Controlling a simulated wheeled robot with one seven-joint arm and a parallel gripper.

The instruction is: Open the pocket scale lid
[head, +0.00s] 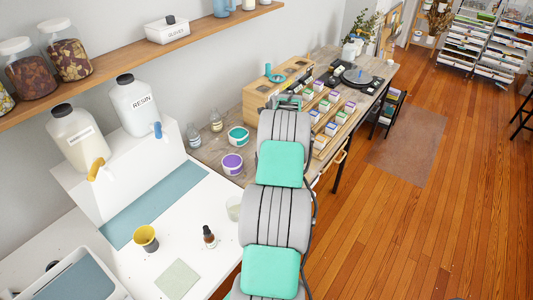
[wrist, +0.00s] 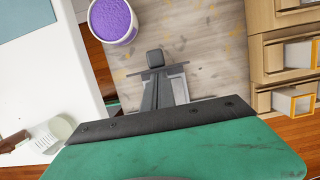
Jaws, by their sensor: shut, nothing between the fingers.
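My gripper (wrist: 155,60) is shut and empty over the worn wooden bench in the wrist view. A small light grey piece (wrist: 180,86) shows right beside and behind the dark fingers. I cannot tell whether it is the pocket scale or part of my gripper. No pocket scale or lid can be made out for certain in either view. In the head view my own arm covers part of the bench, and the fingertips cannot be made out there.
A purple tub (wrist: 112,20) stands left of my gripper, with a teal tub (head: 238,136) farther back.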

